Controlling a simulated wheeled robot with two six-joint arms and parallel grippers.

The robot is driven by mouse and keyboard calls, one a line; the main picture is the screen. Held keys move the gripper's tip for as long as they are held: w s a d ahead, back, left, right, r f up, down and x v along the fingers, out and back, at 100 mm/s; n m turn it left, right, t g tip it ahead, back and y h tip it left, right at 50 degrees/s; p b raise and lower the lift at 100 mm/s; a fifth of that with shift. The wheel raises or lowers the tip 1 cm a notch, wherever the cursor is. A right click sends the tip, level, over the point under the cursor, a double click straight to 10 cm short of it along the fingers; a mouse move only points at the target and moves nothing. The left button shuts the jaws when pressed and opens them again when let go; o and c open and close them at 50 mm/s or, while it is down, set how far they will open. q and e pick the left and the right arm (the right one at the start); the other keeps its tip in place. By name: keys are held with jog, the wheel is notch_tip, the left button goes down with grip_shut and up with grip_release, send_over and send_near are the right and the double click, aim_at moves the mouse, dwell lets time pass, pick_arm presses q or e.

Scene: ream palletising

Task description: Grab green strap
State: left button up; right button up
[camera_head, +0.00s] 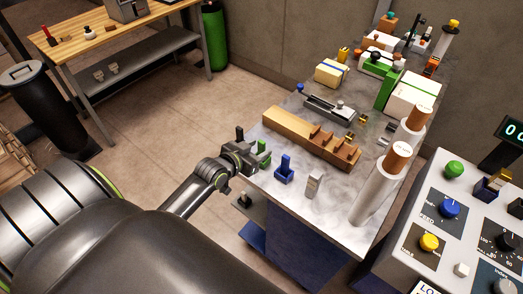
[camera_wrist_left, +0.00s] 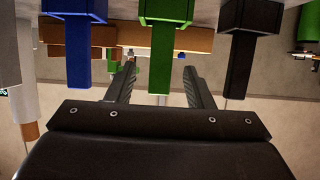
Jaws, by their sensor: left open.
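A green piece (camera_head: 263,152), likely the green strap, stands at the table's near-left edge. It has a narrow upright tab on a wider base. In the left wrist view the green piece (camera_wrist_left: 161,55) hangs centrally, upside down, with its tab between the finger lines. My left gripper (camera_head: 249,155) is at the table edge, beside the green piece and partly overlapping it. Its fingers (camera_wrist_left: 160,72) are apart in the wrist view, and no grip on the green piece shows. My right gripper is not in view.
A similar blue piece (camera_head: 284,174) stands close to the right of the green one; a black one (camera_wrist_left: 243,50) stands on its other side. A brown stepped wooden block (camera_head: 310,138) lies behind. A grey upright piece (camera_head: 314,185) and white cylinders (camera_head: 378,190) stand further right.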

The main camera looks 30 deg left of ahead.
pick_arm(q)
jog(key=shift+x, duration=1.25)
